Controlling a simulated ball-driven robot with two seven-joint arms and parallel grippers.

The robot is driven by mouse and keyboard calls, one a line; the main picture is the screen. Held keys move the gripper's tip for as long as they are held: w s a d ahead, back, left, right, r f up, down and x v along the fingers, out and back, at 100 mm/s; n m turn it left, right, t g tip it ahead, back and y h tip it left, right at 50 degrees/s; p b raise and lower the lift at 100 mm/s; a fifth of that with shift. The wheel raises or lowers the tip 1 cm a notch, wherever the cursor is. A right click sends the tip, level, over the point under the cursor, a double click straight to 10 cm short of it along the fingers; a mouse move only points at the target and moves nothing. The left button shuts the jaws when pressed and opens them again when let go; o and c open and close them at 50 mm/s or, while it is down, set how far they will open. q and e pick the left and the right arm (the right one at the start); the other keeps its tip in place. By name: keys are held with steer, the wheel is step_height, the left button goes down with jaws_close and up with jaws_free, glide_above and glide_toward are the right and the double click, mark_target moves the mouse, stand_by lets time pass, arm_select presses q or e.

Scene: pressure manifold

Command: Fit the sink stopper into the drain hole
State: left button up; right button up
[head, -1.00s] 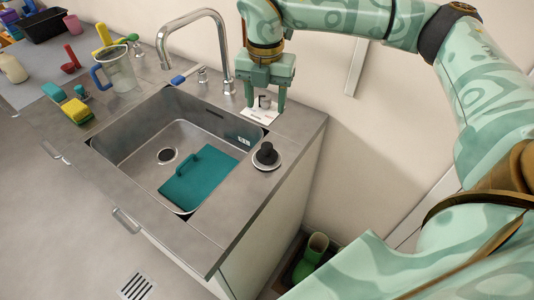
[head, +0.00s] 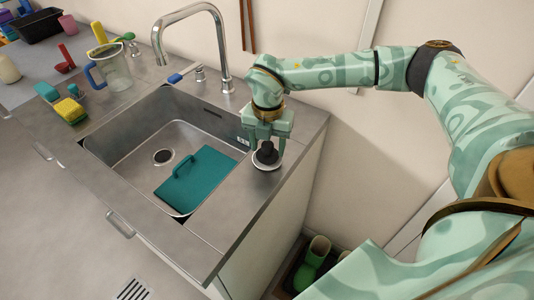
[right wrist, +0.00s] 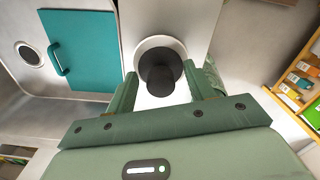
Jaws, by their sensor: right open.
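The sink stopper (head: 267,156), a pale disc with a black knob, sits on the counter right of the sink. It also shows in the right wrist view (right wrist: 160,75). My right gripper (head: 267,150) is open above it, its fingers on either side of the black knob with gaps left. It also shows in the right wrist view (right wrist: 165,95). The drain hole (head: 163,156) is a dark round opening in the floor of the steel sink (head: 140,150); it also shows in the right wrist view (right wrist: 29,54). My left gripper is out of view.
A teal board with a handle (head: 197,180) lies in the sink, right of the drain. A faucet (head: 190,35) rises behind the basin. A clear jug (head: 112,70) and a yellow sponge (head: 69,111) stand on the left counter.

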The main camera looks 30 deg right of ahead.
steer(key=c, duration=1)
steer(key=shift+c, duration=0.2)
